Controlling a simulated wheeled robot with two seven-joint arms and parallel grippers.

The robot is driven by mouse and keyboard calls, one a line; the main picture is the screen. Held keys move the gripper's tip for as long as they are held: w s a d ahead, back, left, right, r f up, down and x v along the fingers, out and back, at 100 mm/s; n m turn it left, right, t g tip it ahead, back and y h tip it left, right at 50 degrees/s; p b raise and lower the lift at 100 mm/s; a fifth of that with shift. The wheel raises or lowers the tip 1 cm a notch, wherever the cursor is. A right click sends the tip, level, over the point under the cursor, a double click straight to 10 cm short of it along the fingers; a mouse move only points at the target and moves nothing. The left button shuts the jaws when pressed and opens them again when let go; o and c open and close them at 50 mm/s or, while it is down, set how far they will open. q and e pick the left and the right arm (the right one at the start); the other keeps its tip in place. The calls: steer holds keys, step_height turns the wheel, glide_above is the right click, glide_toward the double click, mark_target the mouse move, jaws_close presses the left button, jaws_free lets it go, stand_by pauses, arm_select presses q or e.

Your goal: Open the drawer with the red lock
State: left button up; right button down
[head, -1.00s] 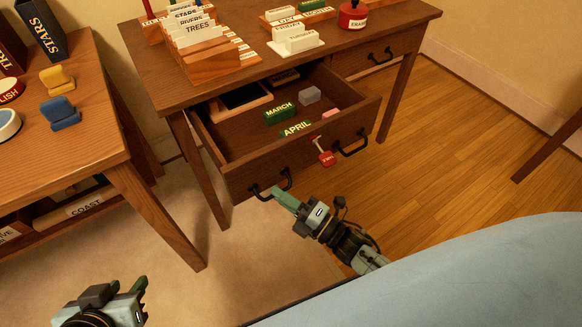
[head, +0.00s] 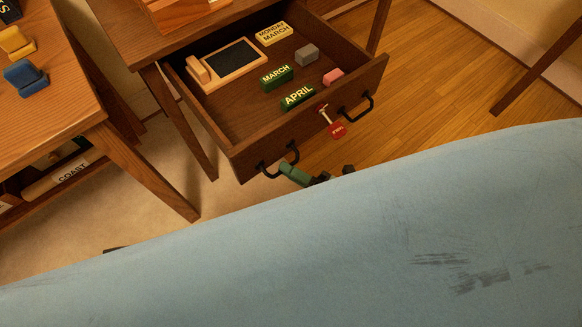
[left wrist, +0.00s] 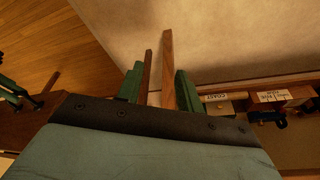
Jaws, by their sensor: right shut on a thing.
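The drawer (head: 210,128) stands pulled out from the desk, its inside showing. A small red tag (head: 337,130) hangs at the middle of its front, below a pale and red piece at the top edge. Two dark handles sit on the front, a left one (head: 264,172) and a right one (head: 368,103). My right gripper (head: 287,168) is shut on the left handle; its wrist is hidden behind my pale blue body. My left gripper (left wrist: 157,85) shows in the left wrist view with its green fingers apart and nothing seen held between them.
Another table (head: 60,110) stands at left.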

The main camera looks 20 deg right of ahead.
steer(key=c, duration=1.5)
jaws_free()
steer(key=shift+c, duration=0.2)
